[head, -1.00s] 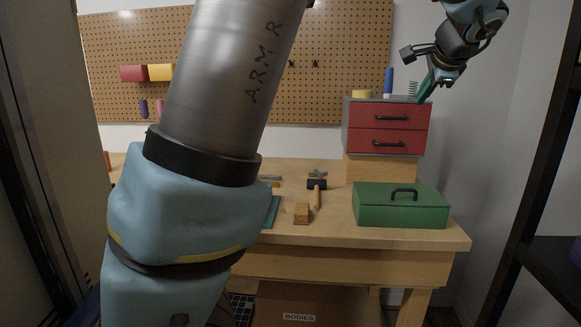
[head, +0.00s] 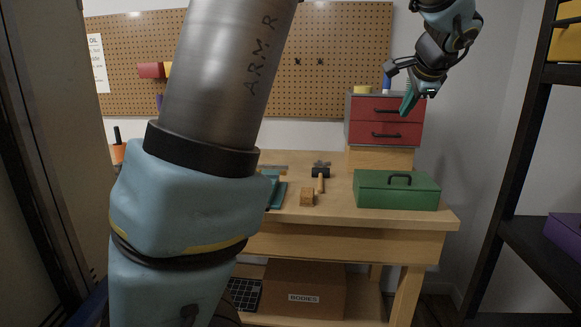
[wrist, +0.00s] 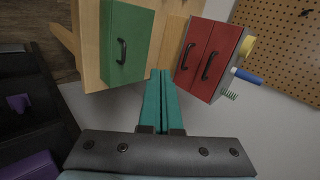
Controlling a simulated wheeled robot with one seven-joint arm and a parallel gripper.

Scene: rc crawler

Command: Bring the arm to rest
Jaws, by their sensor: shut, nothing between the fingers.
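My gripper (head: 408,103) hangs at the upper right in the head view, in front of the red drawer unit (head: 384,133). In the wrist view its two teal fingers (wrist: 162,103) lie side by side, shut, with nothing between them. They point toward the gap between the green toolbox (wrist: 126,44) and the red drawers (wrist: 207,52) and appear apart from both. My arm bends up from the lower left, with a grey link marked "ARM R" rising out of the top of the head view.
The workbench (head: 420,222) holds the green toolbox (head: 396,190), a hammer (head: 320,175) and a small wooden block (head: 307,197). A yellow roll and a blue-handled tool sit on the drawers. A black shelf (head: 505,170) stands at the right. A BODIES box (head: 304,298) is below.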

